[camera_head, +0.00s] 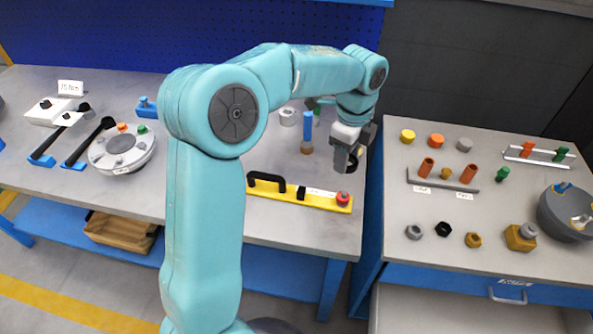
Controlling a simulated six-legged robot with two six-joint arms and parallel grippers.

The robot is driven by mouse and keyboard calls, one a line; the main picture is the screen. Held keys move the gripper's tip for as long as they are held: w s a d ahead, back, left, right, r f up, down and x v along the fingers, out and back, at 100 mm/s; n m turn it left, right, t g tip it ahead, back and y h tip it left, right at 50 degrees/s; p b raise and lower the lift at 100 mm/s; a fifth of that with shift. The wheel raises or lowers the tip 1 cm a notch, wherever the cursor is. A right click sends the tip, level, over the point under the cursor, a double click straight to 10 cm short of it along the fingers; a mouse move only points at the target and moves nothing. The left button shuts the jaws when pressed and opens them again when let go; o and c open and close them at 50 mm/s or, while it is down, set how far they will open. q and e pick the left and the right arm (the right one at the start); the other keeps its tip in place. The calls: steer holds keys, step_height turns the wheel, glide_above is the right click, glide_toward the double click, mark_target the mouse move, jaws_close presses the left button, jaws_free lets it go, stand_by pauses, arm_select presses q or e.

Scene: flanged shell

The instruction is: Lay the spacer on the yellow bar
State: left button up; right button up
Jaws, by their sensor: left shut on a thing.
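The yellow bar (320,202) lies near the front edge of the left bench. It carries a black handle, a small black block and a red knob. My left gripper (347,158) is above the right end of the bench, behind and above the bar's red-knob end. It is shut on a small dark piece (352,163), apart from the bar. The fingers hide most of this piece, and I cannot tell for sure that it is the spacer. My right gripper is not in view.
A blue-handled tool (307,130) and a pale ring (288,117) stand behind the bar. A round flanged shell (122,148) sits at the left. Across a gap, the right bench (395,200) holds pegs, nuts and a grey bowl (567,212). My left arm hides the bench's middle.

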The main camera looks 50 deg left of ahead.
arm_select(q)
steer(key=s+a+r+m+p, duration=0.1)
steer(key=a+r+m, duration=0.3)
steer(key=a+m, duration=0.1)
glide_above(322, 196)
steer(key=shift+m, duration=0.3)
step_height(322, 196, down, 16)
steer(key=shift+p, duration=0.35)
step_height(322, 196, down, 4)
steer(key=shift+r, duration=0.2)
steer(key=shift+f, duration=0.35)
steer(key=shift+r, duration=0.1)
